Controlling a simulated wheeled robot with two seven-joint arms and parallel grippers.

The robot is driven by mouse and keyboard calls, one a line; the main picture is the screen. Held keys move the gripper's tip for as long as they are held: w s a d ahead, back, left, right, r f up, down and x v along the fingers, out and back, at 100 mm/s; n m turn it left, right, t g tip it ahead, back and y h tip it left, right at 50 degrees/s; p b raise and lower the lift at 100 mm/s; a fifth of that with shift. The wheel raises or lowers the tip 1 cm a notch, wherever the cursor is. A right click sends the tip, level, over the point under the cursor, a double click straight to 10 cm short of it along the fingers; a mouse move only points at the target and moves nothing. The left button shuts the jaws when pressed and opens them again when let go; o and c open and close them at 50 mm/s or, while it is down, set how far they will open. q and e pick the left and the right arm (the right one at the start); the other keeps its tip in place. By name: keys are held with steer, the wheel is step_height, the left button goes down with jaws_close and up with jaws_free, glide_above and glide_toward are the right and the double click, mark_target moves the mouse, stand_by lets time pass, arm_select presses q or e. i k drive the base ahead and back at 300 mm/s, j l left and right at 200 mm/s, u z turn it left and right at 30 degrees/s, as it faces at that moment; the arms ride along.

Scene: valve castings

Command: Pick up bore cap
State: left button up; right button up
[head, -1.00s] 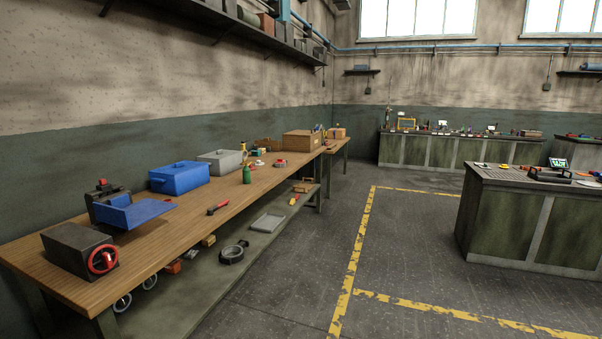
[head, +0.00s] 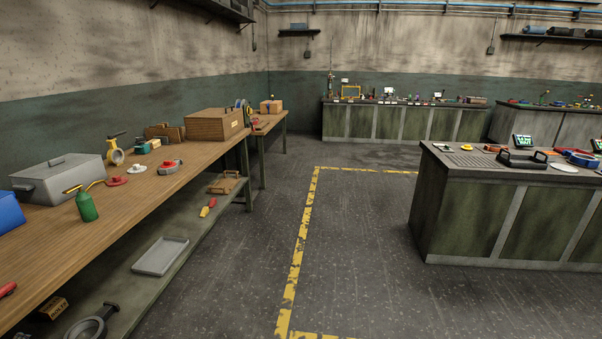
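I cannot tell for certain which thing is the bore cap. On the long wooden bench (head: 150,205) at the left lie small parts: a flat red piece (head: 116,181), a white disc with a small red top (head: 135,169), and a grey and red part (head: 169,166). A yellow valve-like part (head: 115,151) stands behind them. On the dark-topped counter (head: 455,160) at the right lies a flat white disc (head: 564,167). Neither of my grippers shows in the head view.
A green oil can (head: 86,206), a grey toolbox (head: 60,177) and a wooden box (head: 214,124) stand on the bench. A grey tray (head: 160,256) lies on its lower shelf. Open floor (head: 350,240) with a yellow line (head: 297,255) lies between bench and counter.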

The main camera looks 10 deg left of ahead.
mark_target(167, 164)
steer(key=i+u, duration=0.1)
steer(key=i, duration=1.1)
steer(key=i+l+u, duration=0.15)
steer(key=i, duration=0.45)
steer(key=i+u, duration=0.1)
steer(key=i, duration=0.5)
steer(key=i+l+u, duration=0.1)
steer(key=i+l, duration=0.15)
steer(key=i, duration=0.35)
